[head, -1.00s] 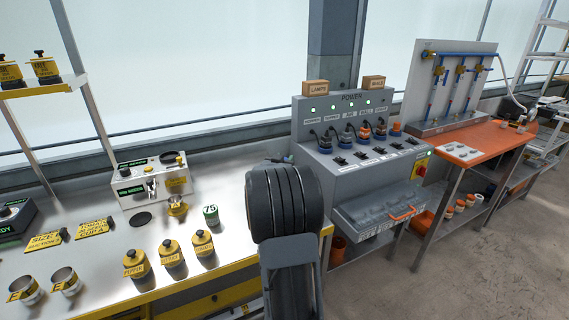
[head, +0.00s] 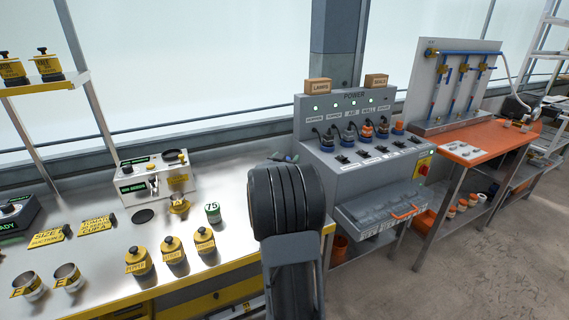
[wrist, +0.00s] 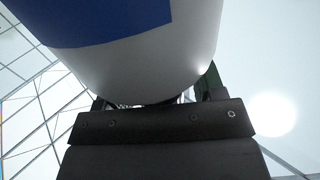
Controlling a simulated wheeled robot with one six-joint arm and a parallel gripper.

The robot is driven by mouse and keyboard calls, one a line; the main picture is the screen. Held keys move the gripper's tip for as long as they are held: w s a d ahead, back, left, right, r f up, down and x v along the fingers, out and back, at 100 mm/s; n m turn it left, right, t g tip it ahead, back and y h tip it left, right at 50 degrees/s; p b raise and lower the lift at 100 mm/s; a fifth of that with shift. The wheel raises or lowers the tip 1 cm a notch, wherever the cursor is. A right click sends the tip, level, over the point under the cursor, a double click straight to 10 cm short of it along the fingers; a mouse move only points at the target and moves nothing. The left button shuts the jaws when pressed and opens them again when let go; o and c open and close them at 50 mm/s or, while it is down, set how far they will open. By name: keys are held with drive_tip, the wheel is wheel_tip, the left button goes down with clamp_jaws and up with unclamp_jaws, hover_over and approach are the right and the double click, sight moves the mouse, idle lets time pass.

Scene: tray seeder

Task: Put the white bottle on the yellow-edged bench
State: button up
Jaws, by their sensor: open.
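The white bottle (wrist: 205,45) with a blue label fills the top of the wrist view, very close to the camera. My gripper (wrist: 155,100) is open, with its dark fingers at the lower edge of the bottle, one on either side. Whether they touch it is hidden. In the head view my arm hides the gripper, and the bottle cannot be made out. The yellow-edged bench (head: 105,240) has a shiny metal top and fills the left and middle of the head view.
A grey power unit (head: 365,160) and an orange-topped table (head: 480,143) stand to the right. Open floor (head: 480,260) lies at lower right.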

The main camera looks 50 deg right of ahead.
drive_tip(key=v, duration=1.2)
drive_tip(key=w+a+f+n+t+y, duration=0.1)
drive_tip(key=a+n+y, duration=0.2)
drive_tip(key=a, duration=0.3)
drive_tip(key=w+a+f+n+t+y, duration=0.1)
drive_tip(key=w+a+n+t+y, duration=0.1)
drive_tip(key=a+y, duration=0.4)
drive_tip(key=w+a+n+t+y, duration=0.1)
drive_tip(key=a+n+y, duration=0.2)
drive_tip(key=a, duration=0.5)
drive_tip(key=shift+w+a+f+n+t+y, duration=0.2)
drive_tip(key=shift+w+f+n+t+y, duration=0.15)
drive_tip(key=shift+y, duration=0.35)
drive_tip(key=a, duration=0.1)
drive_tip(key=s+a+f+n+g+y, duration=0.1)
drive_tip(key=s+a+y, duration=0.1)
drive_tip(key=a, duration=0.1)
drive_tip(key=shift+s+f+n+g, duration=0.15)
drive_tip(key=shift+f+n+g, duration=0.1)
drive_tip(key=s+a+f+n+g, duration=0.1)
drive_tip(key=s+a+g, duration=0.2)
drive_tip(key=s, duration=0.4)
drive_tip(key=s+a+f+n+g+y, duration=0.1)
drive_tip(key=s+a+f+n+g, duration=0.1)
drive_tip(key=s+g, duration=0.2)
drive_tip(key=s, duration=0.2)
drive_tip(key=shift+s+a+f, duration=0.25)
drive_tip(key=shift+s+a, duration=0.1)
drive_tip(key=shift+s, duration=0.05)
